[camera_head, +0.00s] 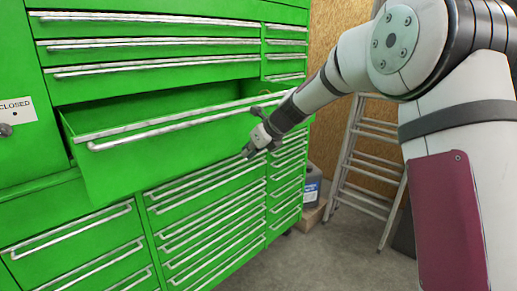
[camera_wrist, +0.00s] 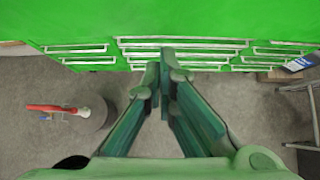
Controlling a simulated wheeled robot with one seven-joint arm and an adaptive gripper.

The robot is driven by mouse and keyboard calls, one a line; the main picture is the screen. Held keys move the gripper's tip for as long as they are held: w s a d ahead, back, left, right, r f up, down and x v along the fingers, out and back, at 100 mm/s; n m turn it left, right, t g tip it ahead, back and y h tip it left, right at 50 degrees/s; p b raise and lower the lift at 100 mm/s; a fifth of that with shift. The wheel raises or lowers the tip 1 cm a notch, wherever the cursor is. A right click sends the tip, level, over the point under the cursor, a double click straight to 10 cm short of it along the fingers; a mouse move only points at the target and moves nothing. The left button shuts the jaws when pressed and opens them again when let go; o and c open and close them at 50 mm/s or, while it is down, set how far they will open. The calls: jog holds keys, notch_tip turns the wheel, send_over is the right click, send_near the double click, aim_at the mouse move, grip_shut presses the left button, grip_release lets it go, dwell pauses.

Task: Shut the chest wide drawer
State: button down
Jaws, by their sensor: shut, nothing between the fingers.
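The green chest (camera_head: 150,185) fills the left of the head view. Its wide drawer (camera_head: 165,150) is pulled well out, with a long silver handle (camera_head: 170,130) along the top of its front. The drawer's inside shows as bare green where visible. My gripper (camera_head: 247,152) is at the right end of the drawer front, pointing down and left. In the wrist view my gripper (camera_wrist: 164,62) has its fingertips together with nothing between them. I cannot tell whether it touches the drawer. Green chest surface (camera_wrist: 180,18) with silver handles lies beyond the fingertips there.
Several other drawers above and below look shut. A stepladder (camera_head: 365,160) and a container with a blue label (camera_head: 311,186) stand right of the chest. In the wrist view, a red-handled thing (camera_wrist: 50,108) is at the left. Grey floor (camera_head: 330,250) is open in front.

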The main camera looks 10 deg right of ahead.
jog(key=shift+w+a, duration=0.5)
jog(key=shift+w, duration=0.25)
